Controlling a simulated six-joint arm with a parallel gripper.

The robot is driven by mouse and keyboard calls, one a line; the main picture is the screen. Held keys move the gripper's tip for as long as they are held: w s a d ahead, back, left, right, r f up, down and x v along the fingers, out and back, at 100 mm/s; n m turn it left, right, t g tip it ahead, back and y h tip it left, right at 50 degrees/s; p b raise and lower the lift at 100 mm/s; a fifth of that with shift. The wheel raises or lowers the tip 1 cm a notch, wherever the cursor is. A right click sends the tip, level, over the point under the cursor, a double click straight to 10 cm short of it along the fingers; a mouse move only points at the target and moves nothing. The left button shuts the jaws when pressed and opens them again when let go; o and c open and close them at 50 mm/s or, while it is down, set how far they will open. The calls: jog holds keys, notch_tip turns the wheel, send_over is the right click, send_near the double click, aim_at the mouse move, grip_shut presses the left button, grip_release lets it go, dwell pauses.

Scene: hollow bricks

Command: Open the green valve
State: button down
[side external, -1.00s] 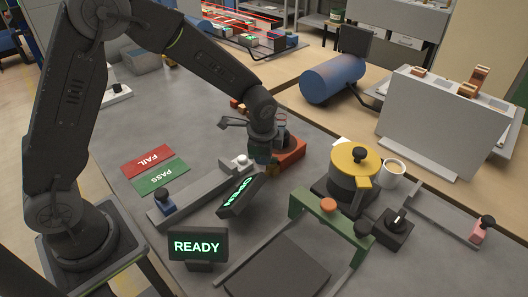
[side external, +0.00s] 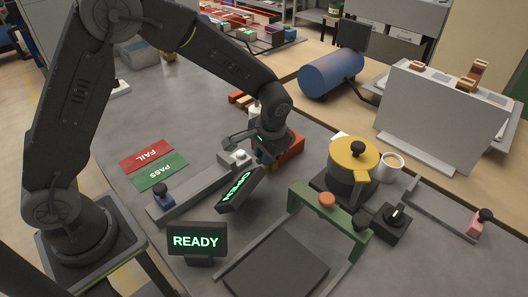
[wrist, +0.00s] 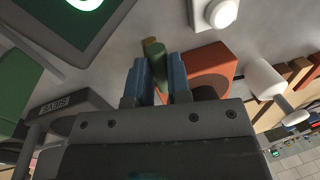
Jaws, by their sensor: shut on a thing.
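The green valve handle (wrist: 156,60) shows in the wrist view as a short green bar with a brownish-yellow end piece (wrist: 149,43) beside it. My gripper (wrist: 160,68) has its two blue fingers on either side of the green bar and is shut on it. In the side view my gripper (side external: 264,158) is low at the near side of a red-orange block (side external: 291,150); the handle is mostly hidden there by the hand. The same block shows right of the fingers in the wrist view (wrist: 210,66). A tilted display reading OPEN (side external: 240,189) stands in front of the gripper.
A yellow pot (side external: 352,165), green frame (side external: 300,205) and READY display (side external: 197,241) stand nearby. Grey table is bare at upper left.

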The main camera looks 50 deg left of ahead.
jog(key=shift+d+n, duration=0.1)
jog(key=shift+n, duration=0.5)
jog(key=c, duration=1.1)
grip_release()
jog(key=shift+d+r, duration=0.45)
jog(key=shift+r, duration=1.8)
jog(key=shift+d+r, duration=0.45)
jog(key=shift+r, duration=1.85)
jog(key=shift+d+r, duration=0.45)
jog(key=shift+r, duration=1.8)
jog(key=s+a+r+t+h, duration=0.1)
jog(key=s+a+r, duration=0.15)
jog(key=s, duration=0.25)
jog(key=s+a+r+t, duration=0.1)
jog(key=s+a+r, duration=0.1)
jog(key=s+r, duration=0.25)
jog(key=s+a+t, duration=0.1)
jog(key=s, duration=0.3)
jog(key=s+f+t, duration=0.1)
jog(key=s, duration=0.3)
jog(key=s+a+t+h, duration=0.1)
jog(key=s, duration=0.3)
jog(key=shift+s+a+f, duration=0.25)
jog(key=shift+a, duration=0.1)
